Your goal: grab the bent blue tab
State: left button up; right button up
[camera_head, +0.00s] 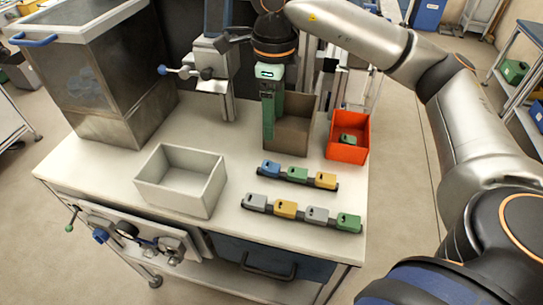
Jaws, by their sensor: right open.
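A blue tab (271,169) sits at the left end of the rear dark strip, beside a green piece (297,174) and a yellow piece (325,180). At this size I cannot tell whether the blue tab is bent. My right gripper (269,138) points down above the table behind the blue tab, apart from it. Its green fingers overlap in this view, and I see nothing held between them. It is open. My left gripper is not in view.
A front strip (301,211) holds several grey, yellow and green pieces. A white open box (153,189) stands left. A brown box (293,135) is behind my gripper. A red bin (346,155) with a green piece stands right. Table between white box and strips is clear.

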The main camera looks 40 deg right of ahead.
send_over(272, 167)
jog(key=f, duration=0.7)
jog(key=shift+w+d, duration=0.1)
jog(key=shift+d, duration=0.2)
jog(key=shift+a+f+p, duration=0.15)
jog(key=shift+f+p, duration=0.25)
jog(key=shift+f, duration=0.9)
jog(key=shift+a+f+p, duration=0.15)
jog(key=shift+f+p, duration=0.2)
jog(key=shift+f, duration=0.95)
grip_shut()
